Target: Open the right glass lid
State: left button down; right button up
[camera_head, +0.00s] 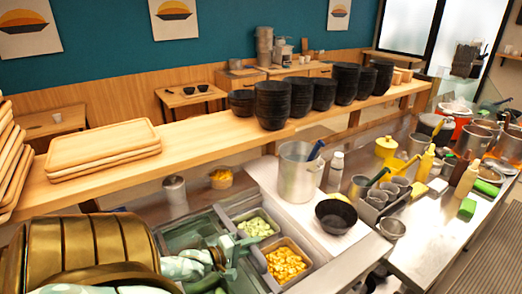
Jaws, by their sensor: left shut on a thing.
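A food well in the counter has a greenish glass lid (186,229) over its left part. In the right part, a bin of pale green chopped vegetable (256,228) and a bin of yellow pieces (286,266) show uncovered. My left gripper (229,250) reaches in from the lower left, beside these bins at the edge of the glass. It is shut on the glass lid; the exact grip point is small and partly hidden. My gold left arm covers the lower left of the well. My right gripper is out of view.
A steel pot (299,172) and a black bowl (335,216) stand on the counter right of the well. A wooden shelf (215,148) behind holds wooden trays (104,150) and stacks of black bowls (272,104). Bottles and steel containers crowd the right counter.

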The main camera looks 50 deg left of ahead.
pick_arm(q)
jog(key=shift+s, duration=0.15)
jog(key=c, duration=1.3)
grip_release()
jog(key=shift+s, duration=0.3)
notch_tip(320, 180, up, 2)
jog(key=p, duration=0.6)
send_over(216, 273)
jog(key=w, duration=0.1)
jog(key=shift+d+r, duration=0.1)
jog(key=shift+s, duration=0.55)
